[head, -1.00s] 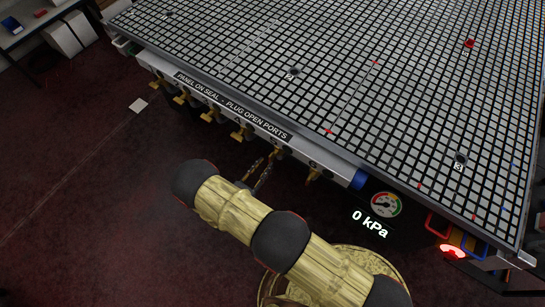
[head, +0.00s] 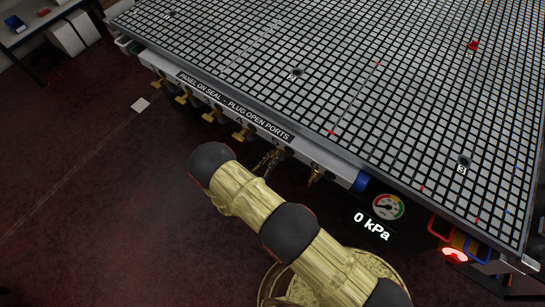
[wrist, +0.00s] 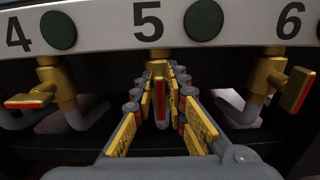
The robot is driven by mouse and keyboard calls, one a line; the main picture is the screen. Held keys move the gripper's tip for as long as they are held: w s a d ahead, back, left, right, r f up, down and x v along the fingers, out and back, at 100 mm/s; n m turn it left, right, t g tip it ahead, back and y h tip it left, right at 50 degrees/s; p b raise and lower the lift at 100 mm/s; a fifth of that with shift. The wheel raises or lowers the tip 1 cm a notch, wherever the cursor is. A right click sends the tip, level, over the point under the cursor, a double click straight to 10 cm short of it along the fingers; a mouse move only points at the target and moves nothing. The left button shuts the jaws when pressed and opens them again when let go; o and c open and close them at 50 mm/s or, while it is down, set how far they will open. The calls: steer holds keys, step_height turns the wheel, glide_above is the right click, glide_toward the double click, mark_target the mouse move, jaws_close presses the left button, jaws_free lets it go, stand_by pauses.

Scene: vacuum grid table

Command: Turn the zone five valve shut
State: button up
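The zone five valve is a brass valve with a red-edged lever (wrist: 160,82), under the number 5 in the wrist view. Its lever is seen nearly end-on. My gripper (wrist: 160,100) reaches in beneath the panel, with yellow-padded fingers on either side of the lever. The fingers look open, with a narrow gap at each side; whether either touches the lever is hard to tell. In the head view my gripper (head: 268,162) is at the table's front edge and partly covers this valve. The valve's body and pipe are mostly hidden behind the fingers.
Valve four (wrist: 42,98) is left of my gripper and valve six (wrist: 290,85) is right, both close. The panel rail (wrist: 100,27) runs just above. The gauge (head: 388,206) reads 0 kPa. The vacuum grid table (head: 330,70) spreads behind; open floor lies left.

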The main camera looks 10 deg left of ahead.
jaws_close()
steer(key=shift+m, duration=0.3)
steer(key=m+b, duration=0.2)
steer(key=m, duration=0.1)
steer(key=shift+s+d+f+m, duration=0.1)
steer(key=shift+d+f+m, duration=0.1)
steer(key=shift+m, duration=0.1)
steer(key=shift+s+d+f+m+b, duration=0.15)
steer(key=shift+m+b, duration=0.9)
steer(key=shift+m, duration=1.25)
steer(key=shift+d+f+m+b, duration=0.25)
steer(key=shift+m+b, duration=0.8)
steer(key=shift+m, duration=1.25)
steer(key=shift+s+d+f+m+b, duration=0.1)
steer(key=shift+f+m+b, duration=0.15)
steer(key=shift+m+b, duration=1.45)
steer(key=shift+m+p, duration=0.6)
steer(key=shift+m, duration=0.1)
steer(key=shift+o, duration=2.1)
jaws_free()
